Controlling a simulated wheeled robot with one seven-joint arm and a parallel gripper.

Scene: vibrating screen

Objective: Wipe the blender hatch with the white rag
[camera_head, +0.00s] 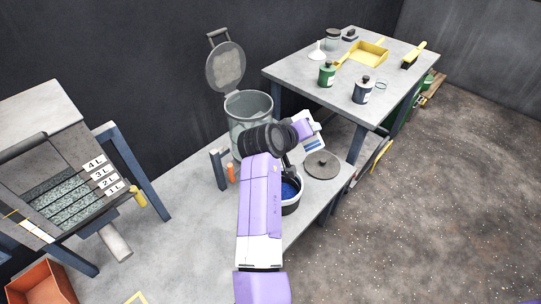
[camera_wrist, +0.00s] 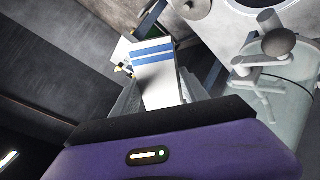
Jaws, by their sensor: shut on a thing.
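The white rag (camera_wrist: 153,62) with blue stripes is clamped in my gripper (camera_wrist: 158,92), and sticks out beyond the fingers in the wrist view. In the head view the rag (camera_head: 314,145) hangs at the end of my gripper (camera_head: 308,131), above the low bench. The blender (camera_head: 249,108) appears to be the grey, bucket-like vessel to the left of my gripper. Its round grey hatch (camera_head: 225,69) stands open and upright behind it, with a handle on top. The rag is apart from the hatch. My wrist hides part of the vessel.
A loose round lid (camera_head: 322,164) and a pot with blue contents (camera_head: 291,190) sit on the bench near my arm. A higher table (camera_head: 301,68) at the back right holds jars and a yellow dustpan (camera_head: 368,53). A sieve machine (camera_head: 70,180) stands left.

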